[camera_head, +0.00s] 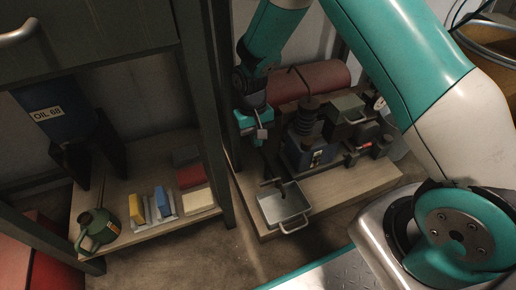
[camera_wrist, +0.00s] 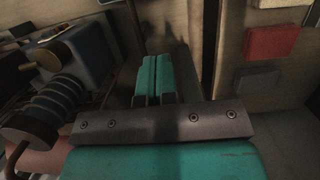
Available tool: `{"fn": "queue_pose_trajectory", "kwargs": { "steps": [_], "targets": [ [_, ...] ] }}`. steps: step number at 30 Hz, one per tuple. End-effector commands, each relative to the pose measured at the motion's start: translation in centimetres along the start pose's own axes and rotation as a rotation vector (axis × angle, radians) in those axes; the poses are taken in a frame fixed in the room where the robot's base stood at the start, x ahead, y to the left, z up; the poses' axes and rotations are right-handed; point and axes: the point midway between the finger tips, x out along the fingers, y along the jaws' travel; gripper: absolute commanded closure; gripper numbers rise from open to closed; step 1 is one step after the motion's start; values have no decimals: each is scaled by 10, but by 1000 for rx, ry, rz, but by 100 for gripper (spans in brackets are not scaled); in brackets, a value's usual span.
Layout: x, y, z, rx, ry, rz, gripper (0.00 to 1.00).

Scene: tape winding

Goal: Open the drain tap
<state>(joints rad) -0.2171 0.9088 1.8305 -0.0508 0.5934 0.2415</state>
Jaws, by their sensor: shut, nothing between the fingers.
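The drain tap looks to be the small dark tap with a cross handle (camera_head: 271,182) at the front of the machine, just above the back of a metal drip tray (camera_head: 263,212). Its handle position is too small to tell. My gripper (camera_head: 256,140) hangs above and behind the tap, left of the machine, apart from it. In the wrist view its two teal fingers (camera_wrist: 155,78) lie side by side, shut and empty. I cannot make out the tap in the wrist view.
The machine (camera_head: 310,150) with a ribbed black column (camera_head: 307,115) and a red-ended lever (camera_head: 362,148) stands right of my gripper. A dark post (camera_head: 213,130) and a low shelf with coloured blocks (camera_head: 137,208) and an oil can (camera_head: 99,228) are left.

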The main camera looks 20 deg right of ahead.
Motion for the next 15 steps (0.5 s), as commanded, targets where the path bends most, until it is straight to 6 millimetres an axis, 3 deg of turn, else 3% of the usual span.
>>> {"fn": "queue_pose_trajectory", "kwargs": {
  "steps": [1, 9, 15],
  "targets": [
    [17, 0, 0, 0, -3, 1, 100],
    [77, 0, -1, 0, -2, 1, 100],
    [101, 0, 16, 0, -1, 1, 100]
  ]
}}
